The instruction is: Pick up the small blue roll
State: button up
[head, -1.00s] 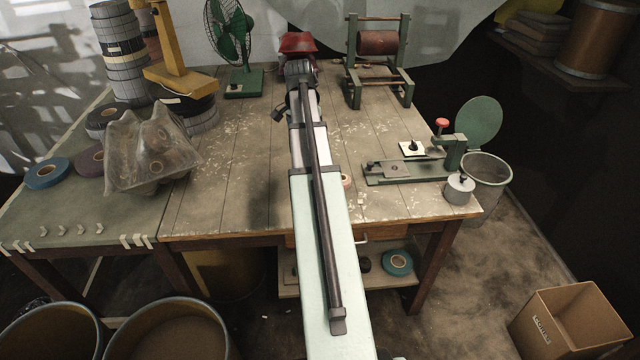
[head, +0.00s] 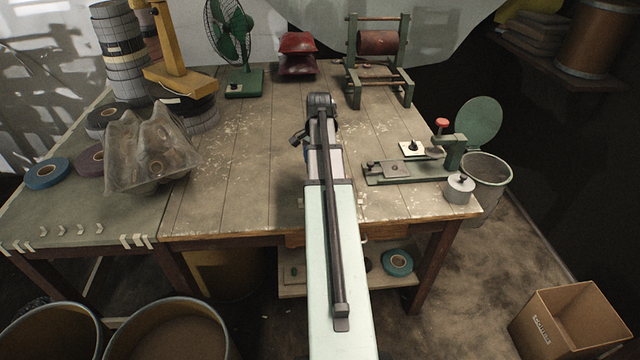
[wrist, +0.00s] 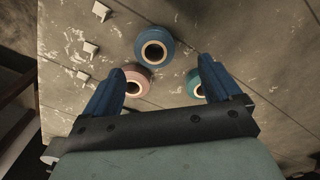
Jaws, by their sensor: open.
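In the wrist view a small blue roll (wrist: 153,47) with a pale core lies on the worn tabletop, ahead of and between my fingertips. A pink roll (wrist: 133,82) lies close to it on the near left. A teal roll (wrist: 193,84) lies on the near right, partly hidden by my right finger. My gripper (wrist: 161,66) has its two blue fingers spread wide, with nothing held between them. In the head view my arm hides these small rolls and most of my gripper.
A green clamp fixture (head: 395,170) and a grey weight (head: 459,188) stand right of my arm. Bare tabletop (head: 235,170) lies between bag and arm.

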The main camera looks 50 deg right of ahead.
jog(key=shift+s+a+f, duration=0.15)
jog(key=shift+s+f, duration=0.05)
jog(key=shift+f, duration=0.9)
jog(key=shift+s+a+f, duration=0.1)
jog(key=shift+s+f, duration=0.05)
jog(key=shift+f, duration=1.55)
jog(key=shift+c, duration=0.3)
jog(key=c, duration=1.1)
jog(key=shift+r, duration=0.15)
